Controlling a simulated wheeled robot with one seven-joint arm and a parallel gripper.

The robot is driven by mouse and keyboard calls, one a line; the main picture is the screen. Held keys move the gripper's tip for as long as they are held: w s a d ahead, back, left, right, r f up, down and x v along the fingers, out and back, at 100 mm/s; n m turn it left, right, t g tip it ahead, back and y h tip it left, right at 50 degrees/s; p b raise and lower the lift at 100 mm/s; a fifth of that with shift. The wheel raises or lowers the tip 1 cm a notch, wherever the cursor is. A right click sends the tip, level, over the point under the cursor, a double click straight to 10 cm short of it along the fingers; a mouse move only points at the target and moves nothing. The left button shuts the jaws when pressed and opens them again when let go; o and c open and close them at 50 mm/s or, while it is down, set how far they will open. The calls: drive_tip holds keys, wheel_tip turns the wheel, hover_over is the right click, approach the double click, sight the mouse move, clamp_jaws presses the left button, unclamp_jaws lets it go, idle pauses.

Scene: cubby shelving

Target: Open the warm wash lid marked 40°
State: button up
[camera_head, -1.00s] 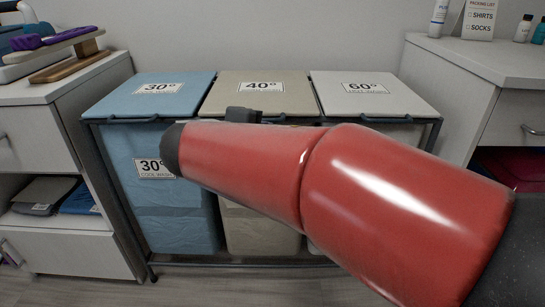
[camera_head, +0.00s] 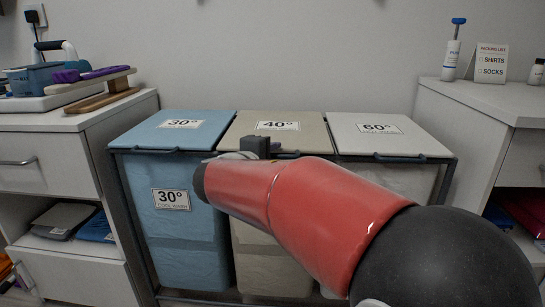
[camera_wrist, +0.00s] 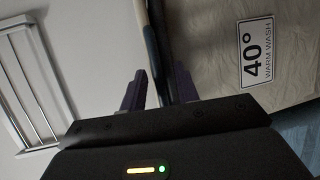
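The beige lid marked 40° (camera_head: 290,137) lies flat and closed on the middle bin in the head view. A dark handle bar runs along its front edge. My gripper (camera_head: 262,148) is at this front edge, partly hidden behind my red arm. In the wrist view my two dark fingers (camera_wrist: 160,90) stand a little apart, one on each side of the dark bar and lid edge (camera_wrist: 157,45). Whether they press on it is not clear. The beige bag's label, 40° warm wash (camera_wrist: 256,50), is to their right.
The blue 30° lid (camera_head: 180,130) and the white 60° lid (camera_head: 385,137) flank it, both closed. Cabinets stand at the left (camera_head: 60,127) and right (camera_head: 490,105). My arm covers much of the bins' front. The space above the lids is clear.

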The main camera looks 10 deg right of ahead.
drive_tip(key=shift+c, duration=0.4)
drive_tip(key=shift+f, duration=0.1)
clamp_jaws()
